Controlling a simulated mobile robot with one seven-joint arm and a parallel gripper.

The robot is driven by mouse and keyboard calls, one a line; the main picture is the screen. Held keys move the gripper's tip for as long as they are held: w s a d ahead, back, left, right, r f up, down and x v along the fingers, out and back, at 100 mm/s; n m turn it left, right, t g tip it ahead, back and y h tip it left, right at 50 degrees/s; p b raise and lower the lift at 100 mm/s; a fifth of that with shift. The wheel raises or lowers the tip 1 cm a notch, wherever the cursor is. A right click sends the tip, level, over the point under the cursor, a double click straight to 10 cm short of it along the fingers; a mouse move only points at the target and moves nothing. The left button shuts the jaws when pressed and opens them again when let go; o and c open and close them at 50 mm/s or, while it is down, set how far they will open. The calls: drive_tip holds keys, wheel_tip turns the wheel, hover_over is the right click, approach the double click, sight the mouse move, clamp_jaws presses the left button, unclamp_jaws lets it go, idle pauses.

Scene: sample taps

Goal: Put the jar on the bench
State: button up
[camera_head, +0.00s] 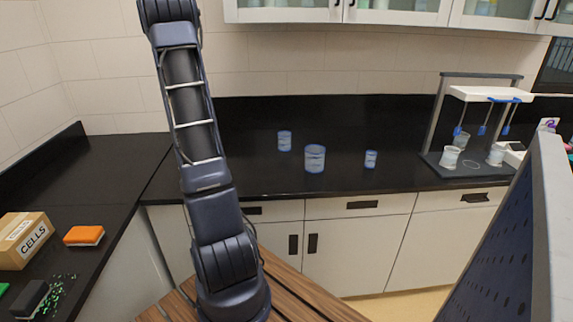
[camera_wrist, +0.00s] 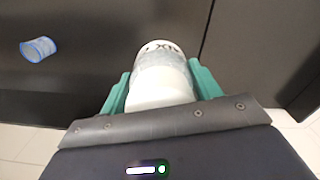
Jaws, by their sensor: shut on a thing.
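My gripper (camera_wrist: 158,72) is shut on a white jar (camera_wrist: 162,90) in the wrist view, with a green finger on each side. Dark lettering shows on the jar near its far end. My gripper and the held jar are out of the head view, where my arm rises past the top edge. The black bench (camera_head: 240,178) runs along the back wall. Several small blue-rimmed jars or beakers stand on it apart from each other: one at the left (camera_head: 284,141), a larger one in the middle (camera_head: 315,158) and one at the right (camera_head: 371,159).
A tap stand (camera_head: 436,130) with blue levers and white cups stands at the bench's right. A cardboard box (camera_head: 24,238) and an orange sponge (camera_head: 84,236) lie on the left counter. Wall cabinets (camera_head: 400,14) hang above. A grey perforated panel (camera_head: 500,250) stands at front right.

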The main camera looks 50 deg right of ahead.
drive_tip(key=s+d+f+m, duration=0.1)
drive_tip(key=s+d+m, duration=0.1)
drive_tip(key=s+d, duration=0.8)
drive_tip(key=s+d+f+m, duration=0.15)
drive_tip(key=s+d, duration=0.25)
drive_tip(key=s, duration=1.1)
drive_tip(key=s+d+f+m, duration=0.1)
drive_tip(key=s+d+m, duration=0.2)
drive_tip(key=s+d, duration=0.75)
drive_tip(key=shift+s+a+f, duration=0.3)
drive_tip(key=shift+a+f, duration=0.2)
drive_tip(key=shift+f, duration=3.6)
drive_tip(key=shift+s+a+f, duration=0.35)
drive_tip(key=shift+a+f, duration=0.2)
drive_tip(key=shift+f, duration=3.6)
drive_tip(key=shift+s+a+f, duration=0.3)
drive_tip(key=shift+a+f, duration=0.2)
drive_tip(key=shift+f, duration=3.6)
drive_tip(key=shift+f, duration=0.1)
drive_tip(key=o, duration=1)
drive_tip(key=shift+c, duration=0.2)
wheel_tip(320, 180, up, 12)
drive_tip(key=shift+r, duration=0.2)
